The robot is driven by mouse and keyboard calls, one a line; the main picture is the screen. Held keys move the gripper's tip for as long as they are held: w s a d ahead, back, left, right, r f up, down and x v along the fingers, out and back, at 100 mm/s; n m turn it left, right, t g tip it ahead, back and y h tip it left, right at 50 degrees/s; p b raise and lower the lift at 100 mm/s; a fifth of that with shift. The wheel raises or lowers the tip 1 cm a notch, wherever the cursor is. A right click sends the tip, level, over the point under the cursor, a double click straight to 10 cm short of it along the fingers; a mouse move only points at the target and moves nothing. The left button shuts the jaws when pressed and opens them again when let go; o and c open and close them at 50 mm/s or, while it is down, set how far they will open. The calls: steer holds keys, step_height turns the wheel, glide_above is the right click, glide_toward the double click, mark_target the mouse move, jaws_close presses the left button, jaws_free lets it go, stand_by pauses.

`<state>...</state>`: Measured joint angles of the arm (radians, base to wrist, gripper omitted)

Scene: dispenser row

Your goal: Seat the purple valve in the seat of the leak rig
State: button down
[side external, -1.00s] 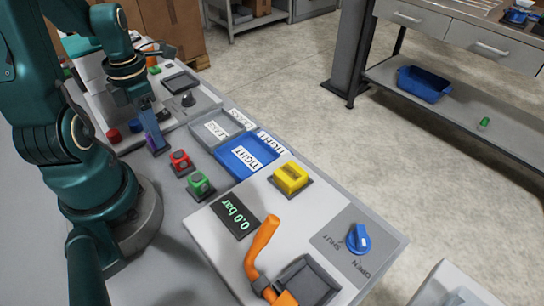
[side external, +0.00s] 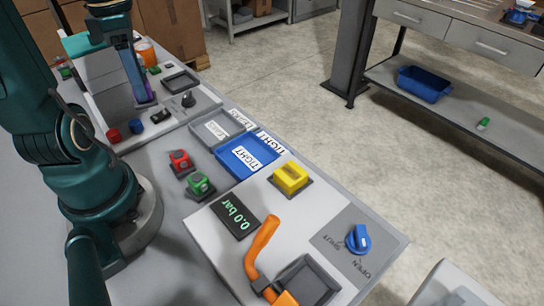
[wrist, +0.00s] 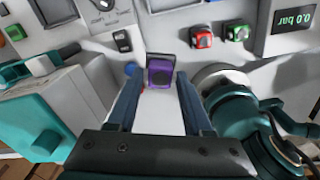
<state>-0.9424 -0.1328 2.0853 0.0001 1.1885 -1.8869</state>
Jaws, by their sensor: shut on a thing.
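The purple valve (side external: 147,103) is a small block at the tips of my gripper (side external: 144,98), held up over the far-left part of the bench. In the wrist view the purple valve (wrist: 160,73) sits between the two fingers of my gripper (wrist: 159,78), which is shut on it. The leak rig (side external: 330,215) is the light panel at the front right with a 0.0 bar display. A dark square recess (side external: 309,281), looking empty, lies at its near edge beside an orange lever (side external: 262,243). My gripper is well away from it.
A red valve (side external: 180,160) and a green valve (side external: 199,184) stand left of the rig. A blue TIGHT tray (side external: 224,164) and a grey tray (side external: 205,135) lie behind. A yellow block (side external: 290,177) and a blue knob (side external: 358,238) are on the rig.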

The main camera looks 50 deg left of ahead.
steer(key=w+d+r+m, duration=0.3)
steer(key=w+d+m, duration=1.1)
steer(key=d+m, duration=0.5)
steer(key=s+d+f+m, duration=0.1)
steer(key=s+d+m, duration=0.4)
steer(key=d, duration=0.4)
steer(key=s+d+f+m, duration=0.1)
steer(key=s+d+m, duration=0.1)
steer(key=d+m, duration=0.6)
steer(key=shift+s+d+f, duration=0.9)
steer(key=shift+f, duration=0.3)
steer(key=shift+s+d+f, duration=0.85)
steer(key=shift+s+f, duration=0.05)
steer(key=shift+f, duration=0.3)
steer(key=shift+s+d+f, duration=0.9)
steer(key=shift+f, duration=0.3)
steer(key=shift+f, duration=0.5)
